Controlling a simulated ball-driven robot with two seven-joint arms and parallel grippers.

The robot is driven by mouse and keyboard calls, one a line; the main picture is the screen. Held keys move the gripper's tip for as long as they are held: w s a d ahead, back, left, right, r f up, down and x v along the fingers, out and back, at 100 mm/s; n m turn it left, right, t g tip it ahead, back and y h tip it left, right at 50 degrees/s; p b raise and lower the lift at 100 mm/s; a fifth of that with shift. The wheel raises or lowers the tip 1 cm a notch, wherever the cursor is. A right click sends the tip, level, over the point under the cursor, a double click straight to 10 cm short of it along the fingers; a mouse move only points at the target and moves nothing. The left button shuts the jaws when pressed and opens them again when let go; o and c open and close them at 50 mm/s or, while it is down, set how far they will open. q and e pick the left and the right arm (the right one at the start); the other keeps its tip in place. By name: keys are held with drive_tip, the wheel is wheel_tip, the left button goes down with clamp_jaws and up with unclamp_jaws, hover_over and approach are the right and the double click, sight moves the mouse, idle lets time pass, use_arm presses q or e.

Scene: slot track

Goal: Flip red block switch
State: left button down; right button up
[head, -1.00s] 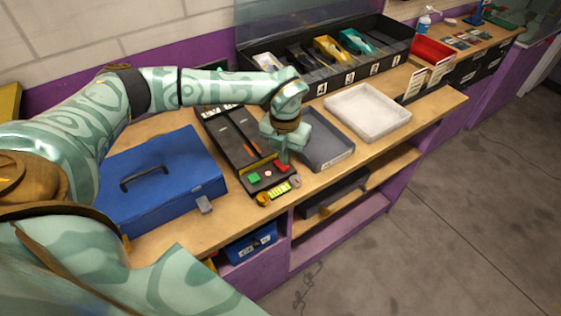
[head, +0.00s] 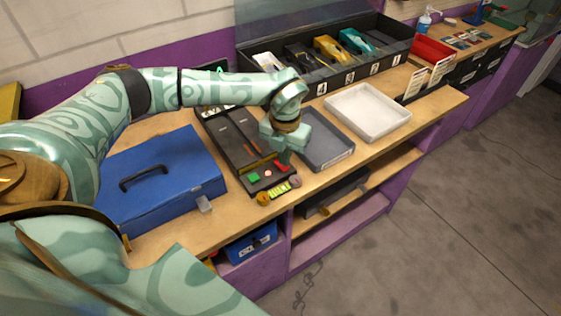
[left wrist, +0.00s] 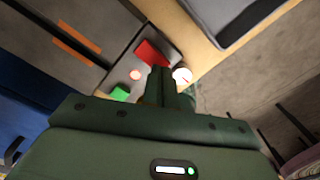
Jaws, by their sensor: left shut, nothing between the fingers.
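The red block switch (head: 281,166) sits at the near end of the black slot track panel (head: 225,138), right of a green block (head: 253,177). In the left wrist view the red block (left wrist: 150,52) shows just beyond the fingertips, partly hidden by them. My left gripper (head: 284,158) points down over the panel, shut and empty, with its tips at or very near the red block. I cannot tell whether they touch. It also fills the lower middle of the left wrist view (left wrist: 160,75). My right gripper is not in view.
A blue toolbox (head: 160,180) stands left of the panel. A dark grey tray (head: 325,142) and a white tray (head: 368,112) lie to the right. The bench's front edge is close to the panel.

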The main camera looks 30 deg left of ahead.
use_arm(q)
drive_tip(key=shift+f+b, duration=0.35)
drive_tip(key=shift+f, duration=0.5)
drive_tip(key=shift+s, duration=0.1)
wheel_tip(320, 180, up, 7)
drive_tip(key=p, duration=0.6)
drive_tip(key=shift+r, duration=0.1)
idle(0.4)
